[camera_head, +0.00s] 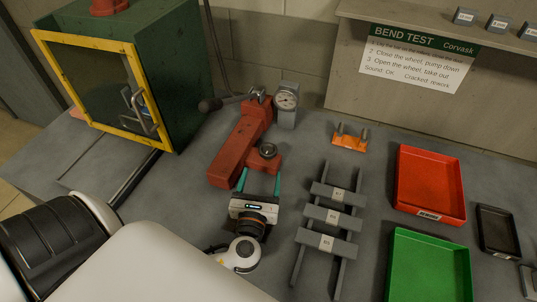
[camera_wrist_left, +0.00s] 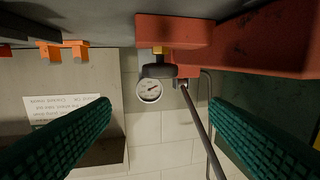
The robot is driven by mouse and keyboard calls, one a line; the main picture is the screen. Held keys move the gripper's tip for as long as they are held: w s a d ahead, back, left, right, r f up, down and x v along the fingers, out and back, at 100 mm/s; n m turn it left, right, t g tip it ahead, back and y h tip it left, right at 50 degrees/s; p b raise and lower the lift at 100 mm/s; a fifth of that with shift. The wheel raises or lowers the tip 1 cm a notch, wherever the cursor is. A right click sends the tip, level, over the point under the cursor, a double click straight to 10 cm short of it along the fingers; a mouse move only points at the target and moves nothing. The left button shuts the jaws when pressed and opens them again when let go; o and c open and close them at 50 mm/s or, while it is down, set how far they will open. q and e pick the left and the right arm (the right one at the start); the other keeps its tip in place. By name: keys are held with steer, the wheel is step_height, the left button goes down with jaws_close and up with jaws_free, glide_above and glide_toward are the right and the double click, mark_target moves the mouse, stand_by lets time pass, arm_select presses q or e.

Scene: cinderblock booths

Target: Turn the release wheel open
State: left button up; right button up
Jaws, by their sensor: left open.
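The release wheel (camera_head: 268,151) is a small dark round knob on the low end block of the red pump (camera_head: 240,143). My left gripper (camera_head: 259,178) is open, its two teal fingers pointing at the wheel from the near side. The fingertips look just short of the wheel, with nothing between them. In the left wrist view the open fingers (camera_wrist_left: 160,108) frame a dark cylinder on a yellow stem (camera_wrist_left: 157,71), which looks like the wheel seen side-on, under the red body (camera_wrist_left: 185,32). My right gripper is not in view.
A pressure gauge (camera_head: 286,101) stands behind the pump, with the pump lever (camera_head: 222,102) beside it. A green cabinet with a yellow-framed door (camera_head: 100,85) is at left. A grey rack (camera_head: 328,217), red tray (camera_head: 431,183) and green tray (camera_head: 430,267) lie to the right.

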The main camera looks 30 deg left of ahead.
mark_target(267, 156)
arm_select(q)
steer(key=shift+f+b, duration=0.4)
steer(key=shift+f, duration=0.4)
steer(key=shift+w+a, duration=0.1)
steer(key=shift+w, duration=0.05)
steer(key=shift+w+a+r, duration=0.1)
steer(key=shift+w, duration=0.15)
steer(key=p+x, duration=0.2)
steer(key=x, duration=0.8)
steer(key=shift+p, duration=0.35)
steer(key=shift+w+a, duration=0.25)
steer(key=shift+w, duration=0.3)
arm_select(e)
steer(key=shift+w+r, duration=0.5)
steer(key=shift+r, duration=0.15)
arm_select(q)
steer(key=c, duration=1)
